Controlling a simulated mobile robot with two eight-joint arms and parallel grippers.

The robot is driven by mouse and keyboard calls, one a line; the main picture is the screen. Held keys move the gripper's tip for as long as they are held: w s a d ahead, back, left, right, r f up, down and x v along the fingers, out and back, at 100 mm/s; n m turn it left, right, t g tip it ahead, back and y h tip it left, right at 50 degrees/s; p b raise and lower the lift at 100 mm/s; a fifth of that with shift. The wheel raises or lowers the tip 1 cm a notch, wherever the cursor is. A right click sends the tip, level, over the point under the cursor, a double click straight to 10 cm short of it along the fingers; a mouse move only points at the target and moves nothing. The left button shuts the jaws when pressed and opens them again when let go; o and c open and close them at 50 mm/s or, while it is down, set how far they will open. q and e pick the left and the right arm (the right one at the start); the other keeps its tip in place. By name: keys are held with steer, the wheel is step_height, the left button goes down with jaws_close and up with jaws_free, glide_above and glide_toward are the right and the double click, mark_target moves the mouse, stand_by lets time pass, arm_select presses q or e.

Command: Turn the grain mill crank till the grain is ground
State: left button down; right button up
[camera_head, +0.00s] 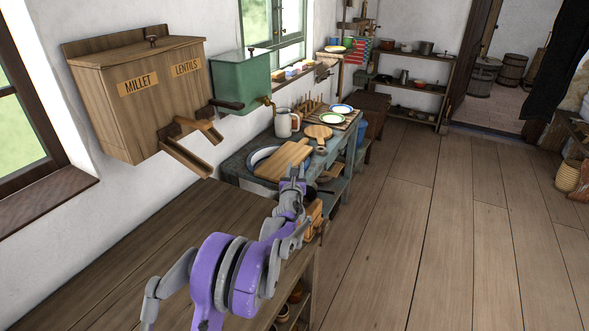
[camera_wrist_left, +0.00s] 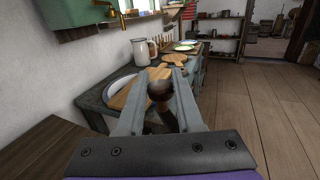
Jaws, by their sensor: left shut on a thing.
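My left gripper (camera_head: 293,173) reaches out over the far end of the wooden counter. In the left wrist view its two fingers (camera_wrist_left: 159,77) are closed on a dark brown rounded knob (camera_wrist_left: 160,90), which looks like the crank's handle. A brown stem shows below the knob between the fingers. In the head view a small light-wood body (camera_head: 314,213), probably the grain mill, shows just right of the gripper; my arm hides most of it. The crank arm and any grain cannot be made out. My right gripper is in neither view.
The wooden counter (camera_head: 95,270) is bare at left. A wall box marked MILLET and LENTILS (camera_head: 140,95) and a green tank (camera_head: 240,82) hang above. Beyond, a sink bench holds a cutting board (camera_head: 284,160), a jug (camera_head: 283,124) and plates. Open floor (camera_head: 450,240) lies right.

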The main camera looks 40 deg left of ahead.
arm_select(q)
steer(key=c, duration=0.6)
jaws_free()
steer(key=shift+w, duration=0.1)
steer(key=shift+o, duration=0.2)
steer(key=shift+d, duration=0.1)
steer(key=b+v, duration=0.1)
steer(key=v, duration=0.9)
steer(key=shift+s+d, duration=0.2)
steer(key=shift+s, duration=0.2)
steer(key=shift+c, duration=0.2)
